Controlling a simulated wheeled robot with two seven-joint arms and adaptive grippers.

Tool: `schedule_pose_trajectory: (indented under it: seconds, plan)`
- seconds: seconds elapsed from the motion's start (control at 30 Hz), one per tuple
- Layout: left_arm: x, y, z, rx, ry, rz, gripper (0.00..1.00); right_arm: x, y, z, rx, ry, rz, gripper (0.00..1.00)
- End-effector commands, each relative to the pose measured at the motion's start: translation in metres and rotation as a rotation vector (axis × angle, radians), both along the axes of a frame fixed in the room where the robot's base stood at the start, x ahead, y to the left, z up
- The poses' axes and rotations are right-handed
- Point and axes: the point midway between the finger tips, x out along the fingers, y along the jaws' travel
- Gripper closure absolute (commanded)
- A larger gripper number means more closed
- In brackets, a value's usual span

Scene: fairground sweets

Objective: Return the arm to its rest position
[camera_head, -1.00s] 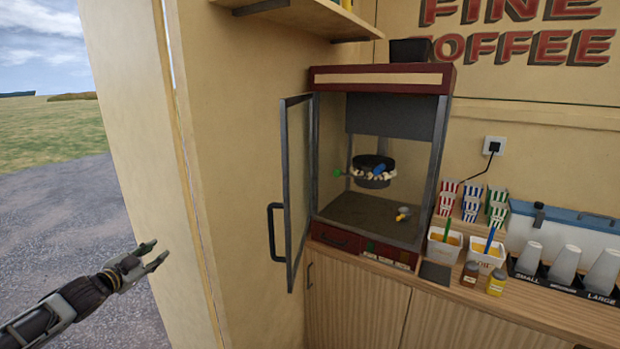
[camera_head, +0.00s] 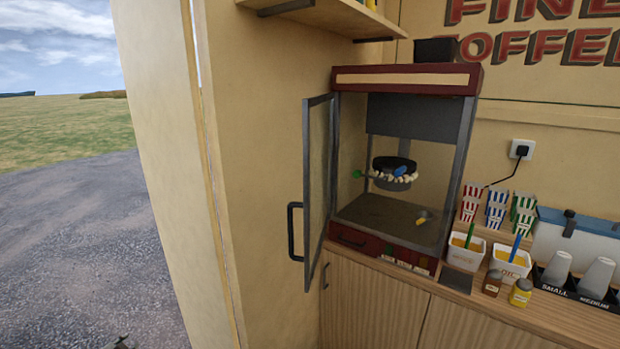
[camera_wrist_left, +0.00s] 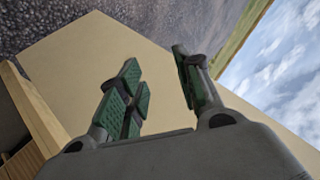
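My left gripper (camera_wrist_left: 160,90) shows in the left wrist view with its green-padded fingers spread apart and nothing between them. Behind the fingers are a plain cream wall panel and grey ground. In the head view only a small dark tip, probably of my left gripper, shows at the bottom edge, left of the cream wall. My right gripper is not in either view.
A popcorn machine (camera_head: 405,78) stands on the wooden counter (camera_head: 375,300), its glass door (camera_head: 318,190) swung open to the left. Striped popcorn boxes (camera_head: 497,208), white tubs (camera_head: 510,263), small jars (camera_head: 521,292) and cups stand to its right. Open gravel (camera_head: 80,240) lies left of the wall.

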Motion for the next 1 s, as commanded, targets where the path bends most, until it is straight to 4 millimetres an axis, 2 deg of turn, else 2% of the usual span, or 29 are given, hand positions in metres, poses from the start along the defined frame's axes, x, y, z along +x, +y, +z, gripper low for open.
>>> schedule_pose_trajectory:
  seconds: [0.03, 0.1, 0.27, 0.47, 0.6, 0.77, 1.0]
  plan:
    - [-0.014, -0.001, -0.023, -0.008, 0.030, 0.017, 0.65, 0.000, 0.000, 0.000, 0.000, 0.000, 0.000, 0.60]
    - [-0.033, -0.003, -0.050, -0.016, 0.067, 0.036, 0.65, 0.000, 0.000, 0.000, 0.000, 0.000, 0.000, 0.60]
    - [-0.077, -0.012, -0.108, -0.037, 0.151, 0.073, 0.65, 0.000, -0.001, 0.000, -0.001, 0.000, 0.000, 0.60]
    - [-0.136, -0.036, -0.175, -0.073, 0.253, 0.112, 0.65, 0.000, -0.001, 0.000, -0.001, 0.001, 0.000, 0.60]
    - [-0.179, -0.060, -0.217, -0.104, 0.322, 0.134, 0.65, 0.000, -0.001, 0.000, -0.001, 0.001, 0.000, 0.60]
    - [-0.229, -0.094, -0.261, -0.146, 0.398, 0.155, 0.65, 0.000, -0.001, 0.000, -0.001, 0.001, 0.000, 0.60]
    - [-0.302, -0.158, -0.315, -0.224, 0.502, 0.185, 0.65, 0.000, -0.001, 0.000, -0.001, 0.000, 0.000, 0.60]
